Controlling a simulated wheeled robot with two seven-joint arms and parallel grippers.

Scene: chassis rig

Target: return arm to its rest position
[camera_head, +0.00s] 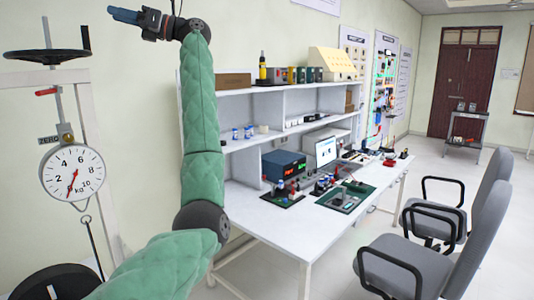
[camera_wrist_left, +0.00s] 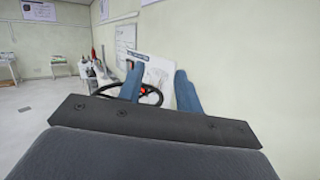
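My left arm, in a green padded cover, rises from the bottom of the head view and bends at dark joints. Its left gripper (camera_head: 124,14) is held high at the top left, pointing left, with blue fingers. In the left wrist view the two blue fingers of this gripper (camera_wrist_left: 158,84) stand apart with nothing held between them. A dark handwheel shows beyond the fingers, and I cannot tell from this view how far off it is. My right arm and right gripper are not in view.
A rig with a black handwheel (camera_head: 46,56) and a round dial scale (camera_head: 73,173) stands at left. A white workbench (camera_head: 300,222) with shelves and electronics is to the right. Grey chairs (camera_head: 390,262) stand before it. Open floor lies toward the brown door (camera_head: 465,85).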

